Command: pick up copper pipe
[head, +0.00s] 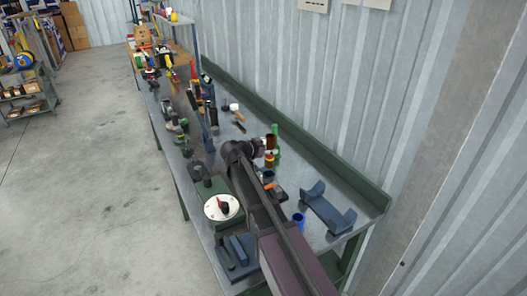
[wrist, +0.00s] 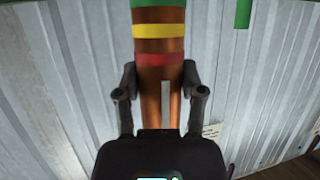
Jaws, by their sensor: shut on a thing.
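The copper pipe (wrist: 158,60) stands out in the wrist view as a brown-orange tube with green, yellow and red bands. My gripper (wrist: 160,85) has a finger on each side of it and is shut on it. In the head view, the copper pipe (head: 271,143) shows as a small brown upright piece at the end of my arm. My gripper (head: 262,150) is above the right part of the workbench, mostly hidden by the arm. The pipe's lower end is hidden, so I cannot tell whether it touches the bench.
A green tube (head: 276,135) stands close behind the pipe; a green piece (wrist: 243,13) also shows in the wrist view. A blue cradle (head: 327,208), a blue cup (head: 298,219) and a white disc (head: 221,207) are on the bench (head: 318,238). A corrugated wall (head: 330,80) rises behind.

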